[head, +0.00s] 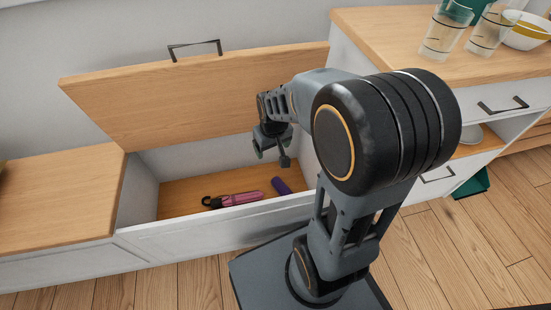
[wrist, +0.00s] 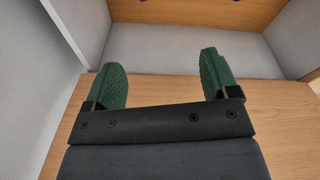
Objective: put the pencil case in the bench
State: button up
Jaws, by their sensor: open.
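The bench (head: 175,243) has its hinged wooden lid (head: 190,98) raised, and its compartment is open. Inside, on the wooden floor, lies a dark purple rounded object (head: 281,186), which looks like the pencil case. My gripper (head: 271,152) is over the right part of the compartment, above and behind the purple object. In the wrist view its green-padded fingers (wrist: 163,78) are apart, with nothing between them.
At right, a cabinet (head: 390,30) holds glasses (head: 446,30) and a yellow-and-white bowl (head: 527,32). Its drawer front and the raised lid stand close to my arm. A green object (head: 472,185) is low at right.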

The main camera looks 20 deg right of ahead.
jog(key=s+a+r, duration=0.3)
jog(key=s+r, duration=0.3)
jog(key=s, duration=0.3)
jog(key=shift+s+r+m+t, duration=0.3)
jog(key=shift+t, duration=0.1)
jog(key=shift+a, duration=0.15)
